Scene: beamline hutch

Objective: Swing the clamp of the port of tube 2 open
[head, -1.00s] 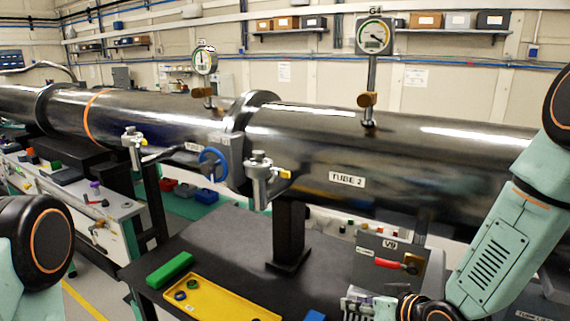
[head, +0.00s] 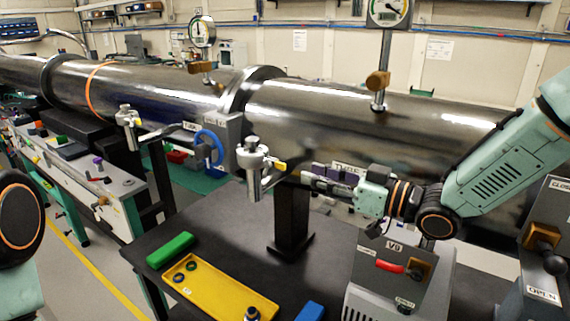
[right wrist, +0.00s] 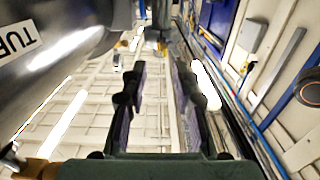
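Tube 2 (head: 330,125) is the large dark horizontal tube on the right; its label is partly covered by my right gripper. Its port (head: 254,184) is a grey metal fitting near the flange, with a clamp (head: 252,150) around it and a yellow-tipped part (head: 281,166) sticking out to the right. My right gripper (head: 304,178) is open and empty, its fingers pointing left at the clamp, a short gap away. In the right wrist view the gripper (right wrist: 160,68) has its fingers apart, and the port (right wrist: 155,36) shows beyond them. My left gripper is out of view.
A blue handwheel (head: 208,146) sits left of the port, and a similar port (head: 128,118) is on the left tube. Below, the dark table holds a yellow tray (head: 215,290), a green block (head: 170,250) and a grey control box (head: 385,285) with a red handle.

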